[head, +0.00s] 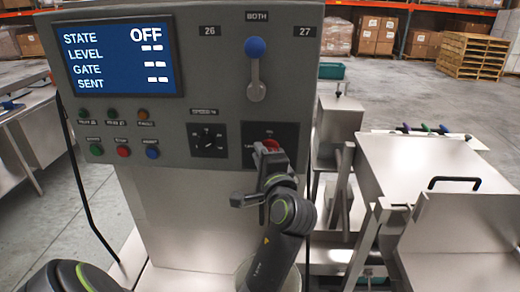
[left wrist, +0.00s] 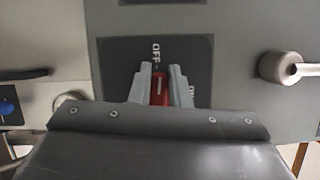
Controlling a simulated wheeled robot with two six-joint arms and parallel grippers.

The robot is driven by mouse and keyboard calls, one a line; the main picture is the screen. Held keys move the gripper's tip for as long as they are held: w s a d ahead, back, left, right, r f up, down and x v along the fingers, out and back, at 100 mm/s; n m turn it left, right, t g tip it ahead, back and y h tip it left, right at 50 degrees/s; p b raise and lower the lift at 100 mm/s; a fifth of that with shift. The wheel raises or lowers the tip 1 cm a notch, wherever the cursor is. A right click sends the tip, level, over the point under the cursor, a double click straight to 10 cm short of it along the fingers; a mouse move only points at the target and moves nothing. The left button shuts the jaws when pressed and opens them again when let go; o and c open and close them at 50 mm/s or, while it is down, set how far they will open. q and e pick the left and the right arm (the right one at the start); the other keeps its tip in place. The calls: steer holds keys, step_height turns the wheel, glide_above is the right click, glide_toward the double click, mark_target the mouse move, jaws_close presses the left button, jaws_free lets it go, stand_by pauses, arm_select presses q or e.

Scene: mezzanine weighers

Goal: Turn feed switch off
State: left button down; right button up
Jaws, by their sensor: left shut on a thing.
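The feed switch is a red handle (head: 271,145) on a black plate on the grey control panel's lower right. In the left wrist view the red handle (left wrist: 158,88) stands between two grey fingers, with the word OFF just above it and a white mark on the handle toward that word. A second label at the right of the plate is partly hidden by a finger. My left gripper (head: 266,158) is shut on the red handle. The panel's display (head: 122,56) reads STATE OFF, with dashes for level, gate and sent. My right gripper is not in view.
A black rotary selector (head: 208,139) sits left of the switch, and a blue-knobbed lever (head: 256,70) stands above. Several coloured buttons (head: 123,151) line the panel's lower left. A steel machine with a black-handled lid (head: 456,182) stands to the right.

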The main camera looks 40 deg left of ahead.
arm_select(q)
steer(key=shift+f+n, duration=0.1)
steer(key=shift+n, duration=0.4)
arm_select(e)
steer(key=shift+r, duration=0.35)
arm_select(q)
steer(key=shift+p, duration=0.3)
steer(key=c, duration=1.4)
jaws_free()
steer(key=shift+w, duration=0.2)
steer(key=shift+o, duration=0.2)
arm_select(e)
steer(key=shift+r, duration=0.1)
